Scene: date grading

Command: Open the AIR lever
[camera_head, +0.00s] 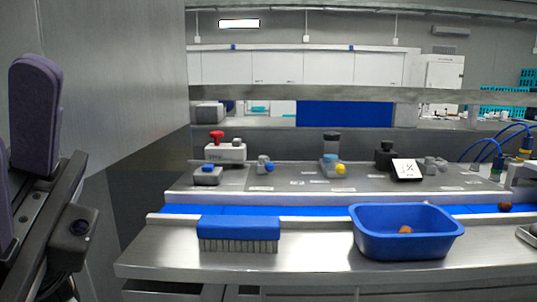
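No AIR label is readable at this size, so I cannot tell for sure which part is the AIR lever. Candidates on the grey back panel (300,179) are a small grey fitting with a blue knob (269,167), a fitting with a yellow knob (341,169), and a white block with a red knob (216,137). At the far right, blue hoses (484,147) run to yellow-and-blue fittings (497,162). My gripper (30,118), with purple pads, is large at the left edge, partly cut off, well away from the panel. Its opening cannot be judged.
A grey wall (120,90) stands at left.

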